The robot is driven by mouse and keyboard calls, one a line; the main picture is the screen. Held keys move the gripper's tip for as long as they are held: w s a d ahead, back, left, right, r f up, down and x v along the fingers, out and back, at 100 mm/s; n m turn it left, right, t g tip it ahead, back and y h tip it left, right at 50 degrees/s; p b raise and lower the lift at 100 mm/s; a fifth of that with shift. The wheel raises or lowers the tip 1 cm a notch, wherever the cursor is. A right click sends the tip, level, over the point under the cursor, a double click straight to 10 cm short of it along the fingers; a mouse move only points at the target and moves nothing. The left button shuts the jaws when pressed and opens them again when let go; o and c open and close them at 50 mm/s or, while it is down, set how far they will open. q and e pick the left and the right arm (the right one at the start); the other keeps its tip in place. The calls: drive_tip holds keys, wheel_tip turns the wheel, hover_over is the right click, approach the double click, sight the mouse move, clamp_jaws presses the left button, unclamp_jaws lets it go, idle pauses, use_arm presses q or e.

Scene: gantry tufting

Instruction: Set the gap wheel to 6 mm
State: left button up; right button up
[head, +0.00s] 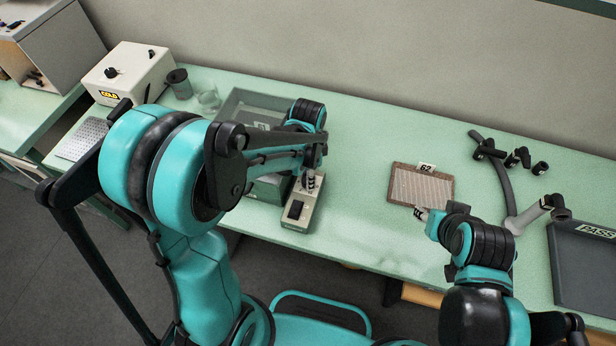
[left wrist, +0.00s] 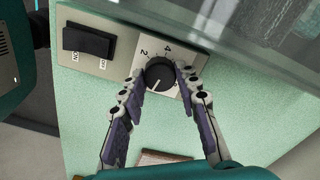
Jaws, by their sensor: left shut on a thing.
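The gap wheel (left wrist: 159,73) is a round black knob on a pale dial plate of a small control box (head: 297,214). The numerals 2 and 4 show beside it in the left wrist view; other marks are partly hidden by a finger. A faint light mark shows on the knob, but I cannot read its setting surely. My left gripper (left wrist: 160,82) is shut on the wheel, one fingertip on each side. In the head view the left gripper (head: 310,180) is over the box's far end and hides the wheel. My right gripper (head: 424,213) is beside the brown tufted block.
A black ON/OFF rocker switch (left wrist: 88,41) is on the same box. A grey bin (head: 236,104) stands behind it. The brown block (head: 420,186) carries a tag reading 62. A grey PASS tray (head: 590,262) is at far right. Table between box and block is clear.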

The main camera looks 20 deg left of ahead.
use_arm(q)
drive_tip(key=n, duration=0.6)
drive_tip(key=shift+b, duration=0.4)
drive_tip(key=n, duration=0.6)
drive_tip(key=shift+n, duration=0.4)
drive_tip(key=n+b, duration=0.1)
drive_tip(key=n, duration=1.2)
drive_tip(key=o, duration=1.2)
drive_tip(key=shift+c, duration=0.2)
